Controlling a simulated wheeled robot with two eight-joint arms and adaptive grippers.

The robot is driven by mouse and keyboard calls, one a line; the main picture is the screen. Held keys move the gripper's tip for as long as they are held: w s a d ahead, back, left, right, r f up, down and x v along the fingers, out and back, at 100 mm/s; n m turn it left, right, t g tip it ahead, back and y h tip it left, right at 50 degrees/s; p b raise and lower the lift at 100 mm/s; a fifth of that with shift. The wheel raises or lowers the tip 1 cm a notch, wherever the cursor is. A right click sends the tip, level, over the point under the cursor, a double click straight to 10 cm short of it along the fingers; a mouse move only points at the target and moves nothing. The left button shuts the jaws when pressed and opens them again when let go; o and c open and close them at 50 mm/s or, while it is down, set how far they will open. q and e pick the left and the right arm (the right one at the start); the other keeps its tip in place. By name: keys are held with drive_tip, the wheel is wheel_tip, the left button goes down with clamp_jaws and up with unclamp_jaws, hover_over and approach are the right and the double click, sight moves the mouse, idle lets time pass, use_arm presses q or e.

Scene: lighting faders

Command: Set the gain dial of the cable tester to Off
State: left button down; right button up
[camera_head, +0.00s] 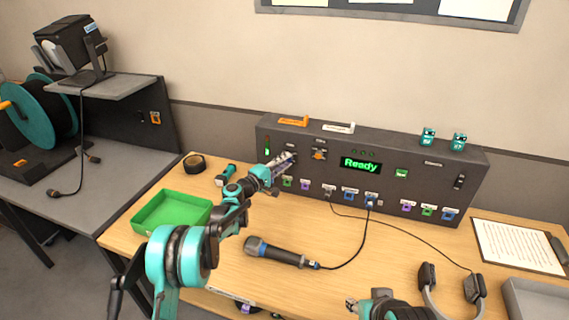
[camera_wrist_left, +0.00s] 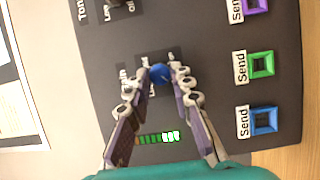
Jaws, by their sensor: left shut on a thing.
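The cable tester (camera_head: 415,185) is a dark panel at the back of the table, with a green "Ready" display (camera_head: 360,165). My left gripper (camera_head: 290,157) reaches its left part and hides the dial there. In the left wrist view, my left gripper (camera_wrist_left: 161,78) is shut on a blue dial (camera_wrist_left: 159,72), one finger on each side. The labels around this dial are partly covered, and its pointer is not readable. A lit green level bar (camera_wrist_left: 158,138) sits beside it. My right gripper (camera_head: 352,302) shows only in part at the bottom edge.
An orange dial (camera_head: 319,155) is just right of my left gripper. Coloured sockets (camera_head: 348,195) line the panel's lower edge. A microphone (camera_head: 275,252) with a cable, a green tray (camera_head: 172,212), headphones (camera_head: 450,290) and a paper sheet (camera_head: 518,245) lie on the table.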

idle(0.3)
use_arm(q)
drive_tip(key=c, duration=1.3)
unclamp_jaws()
drive_tip(key=v, duration=1.2)
drive_tip(key=shift+f, duration=0.1)
